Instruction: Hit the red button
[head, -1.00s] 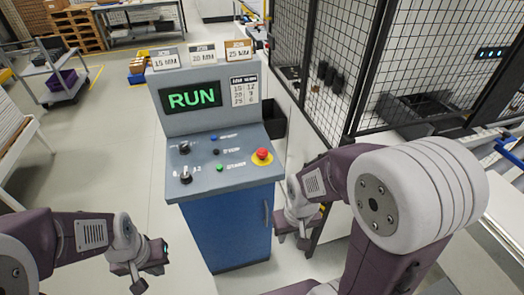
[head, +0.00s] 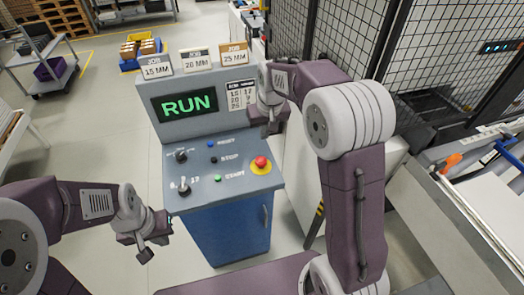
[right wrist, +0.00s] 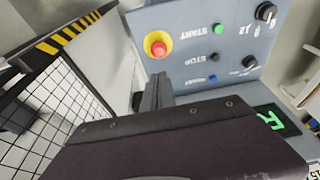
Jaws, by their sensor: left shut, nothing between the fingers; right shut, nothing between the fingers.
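The red button (head: 261,162) is a mushroom button on a yellow ring, at the right side of the grey console's sloped panel. My left gripper (head: 146,254) is shut and empty, low and left of the console's blue cabinet (head: 232,228).
The panel (head: 202,163) also carries black knobs (head: 181,156), a blue button (head: 211,143), a black button (head: 213,159) and a green button (head: 217,177). The screen (head: 186,105) reads RUN. Job cards stand on top. A mesh fence (head: 350,50) is at the right.

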